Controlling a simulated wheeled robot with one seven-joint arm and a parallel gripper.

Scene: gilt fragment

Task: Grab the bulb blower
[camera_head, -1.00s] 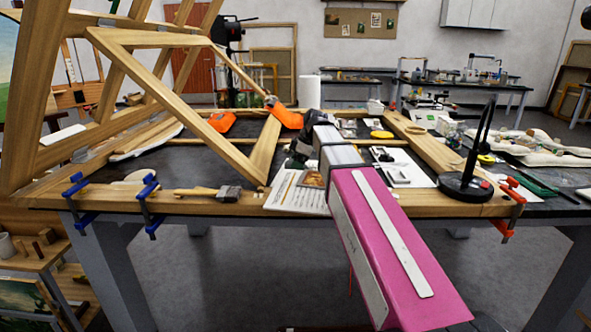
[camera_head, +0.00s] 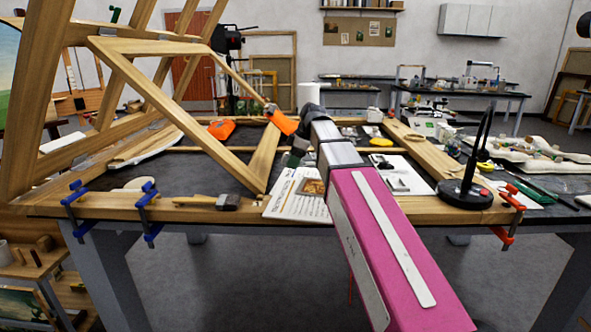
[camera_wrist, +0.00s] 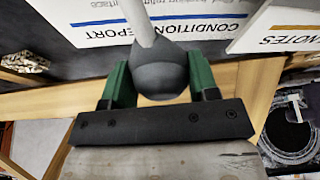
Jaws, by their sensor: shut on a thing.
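The bulb blower (camera_wrist: 160,76) shows in the wrist view as a dark grey rounded bulb with a pale grey nozzle pointing up the picture. My gripper (camera_wrist: 158,84) has its two green fingers on either side of the bulb and is shut on it. In the head view my gripper (camera_head: 293,157) is partly visible over the workbench, beyond the pink arm link. The bulb blower cannot be made out there.
Printed sheets (camera_head: 295,197) lie below and beside my gripper on the workbench. A wooden easel frame (camera_head: 190,115) rises at left, near an orange object (camera_head: 281,121). A black lamp-like stand (camera_head: 466,190) is at right. Clamps (camera_head: 146,210) grip the front edge.

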